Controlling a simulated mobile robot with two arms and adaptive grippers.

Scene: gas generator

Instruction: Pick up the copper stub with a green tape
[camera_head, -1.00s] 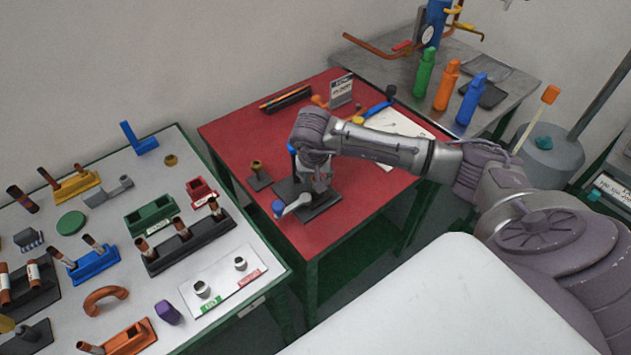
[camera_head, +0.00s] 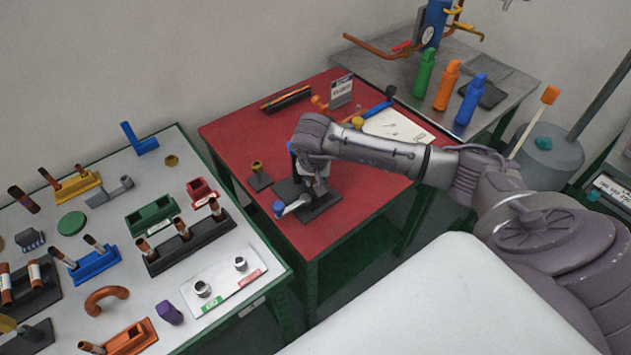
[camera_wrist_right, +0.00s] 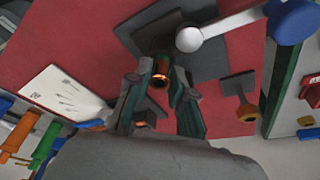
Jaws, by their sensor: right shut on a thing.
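My right gripper (camera_head: 312,183) points down over a dark base plate (camera_head: 322,208) on the red table. In the right wrist view, a short copper stub (camera_wrist_right: 160,72) with a bright copper end sits between the fingertips of my right gripper (camera_wrist_right: 158,78), which is shut on it. My left gripper is not in view.
A small stand with a brass fitting (camera_head: 257,170) is left of the gripper. A white sheet (camera_head: 398,125) and a black tray (camera_head: 286,98) lie farther back. The grey table (camera_head: 235,245) at left holds several coloured racks with copper stubs. Coloured bottles (camera_head: 447,84) stand at the back right.

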